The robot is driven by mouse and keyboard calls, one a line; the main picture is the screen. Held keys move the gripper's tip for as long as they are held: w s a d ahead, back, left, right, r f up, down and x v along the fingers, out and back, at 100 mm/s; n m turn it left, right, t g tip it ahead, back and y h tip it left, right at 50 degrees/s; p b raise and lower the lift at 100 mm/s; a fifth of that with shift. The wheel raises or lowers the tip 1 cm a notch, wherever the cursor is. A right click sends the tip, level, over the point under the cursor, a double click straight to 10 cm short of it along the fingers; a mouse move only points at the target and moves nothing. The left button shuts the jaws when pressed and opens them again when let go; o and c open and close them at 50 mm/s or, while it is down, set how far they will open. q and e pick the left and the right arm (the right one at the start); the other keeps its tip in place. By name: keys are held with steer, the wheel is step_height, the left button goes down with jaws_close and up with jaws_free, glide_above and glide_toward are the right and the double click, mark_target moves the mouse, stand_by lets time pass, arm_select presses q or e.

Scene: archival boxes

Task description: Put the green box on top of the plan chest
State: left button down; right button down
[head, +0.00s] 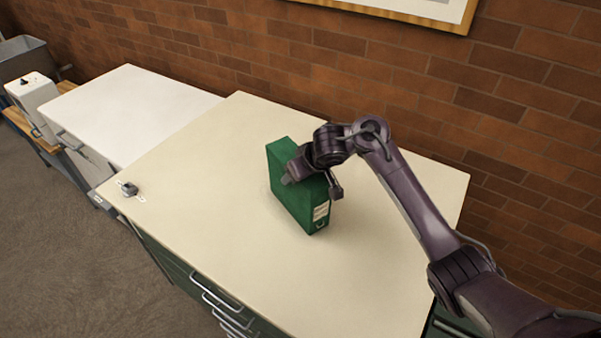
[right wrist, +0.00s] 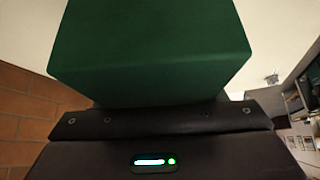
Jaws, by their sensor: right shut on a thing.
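The green box (head: 291,203) stands upright on the cream top of the plan chest (head: 210,180), near the middle, with a white label on its narrow end. My right gripper (head: 311,183) is shut on the green box, reaching over it from the right. In the right wrist view the green box (right wrist: 150,50) fills the upper middle, close against the gripper body. Whether its underside fully touches the top cannot be told. My left gripper does not show in either view.
A small dark grey object (head: 129,189) sits at the chest top's left corner. A lower white cabinet (head: 135,112) stands to the left. A brick wall (head: 400,80) with a framed picture (head: 420,8) runs behind. The chest top around the box is clear.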

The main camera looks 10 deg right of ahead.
mark_target(316, 178)
steer(key=shift+c, duration=1.6)
jaws_free()
steer(key=shift+f, duration=0.1)
steer(key=v, duration=0.2)
steer(key=p+v, duration=0.1)
steer(key=v, duration=0.1)
steer(key=p+v, duration=0.1)
steer(key=v, duration=0.1)
steer(key=shift+w+r, duration=0.2)
steer(key=shift+r, duration=0.1)
steer(key=p+v, duration=0.4)
steer(key=v, duration=0.1)
steer(key=shift+s+p, duration=0.15)
steer(key=shift+p, duration=0.25)
steer(key=shift+s+d+r+p, duration=0.1)
steer(key=shift+s+r+p, duration=0.2)
steer(key=shift+r, duration=0.05)
steer(key=shift+s+f, duration=0.1)
